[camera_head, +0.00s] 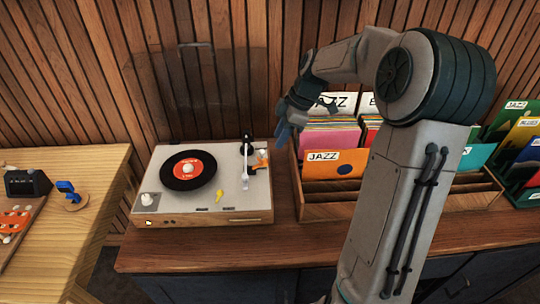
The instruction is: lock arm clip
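A turntable (171,214) with a light deck stands on the dark wooden counter. A black record with a red label (203,172) lies on its platter. The tonearm (245,176) runs along the deck's right side, to the right of the record, from a dark pivot at the back. The arm clip is too small to make out for certain beside the tonearm. My gripper (284,129) hangs in the air to the right of the tonearm's pivot, in front of the record crate. Its fingers are small and partly overlapped, so I cannot tell their opening.
A clear raised lid (200,85) stands behind the deck. A wooden crate of records (385,212) stands close on the right, with more records (515,150) beyond. A lighter table (88,175) with small items is at left. The counter's front strip is clear.

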